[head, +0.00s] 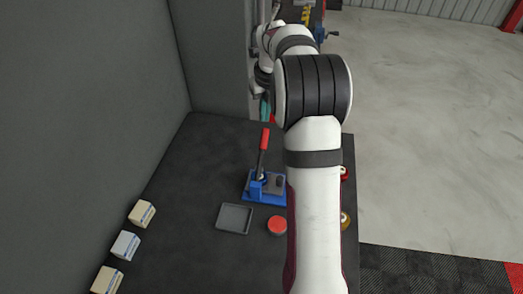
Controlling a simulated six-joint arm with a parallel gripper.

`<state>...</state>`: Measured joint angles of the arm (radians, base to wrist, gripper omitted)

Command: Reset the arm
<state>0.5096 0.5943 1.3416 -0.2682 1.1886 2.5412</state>
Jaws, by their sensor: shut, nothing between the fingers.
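My arm rises from the bottom of the head view, bends at a large black-banded joint and reaches towards the back. My gripper (256,92) is small and far off, left of that joint and partly covered by my own arm. It looks shut and empty, beyond the far edge of the dark bench (185,190). It is apart from the things on the bench. Its fingertips are hard to make out.
On the bench are a blue lever press (263,187) with a red handle, a grey tray (235,218), a red round tin (277,225) and several small boxes (142,213) along the left wall. My arm partly covers items at the right edge. Open floor (430,150) lies right.

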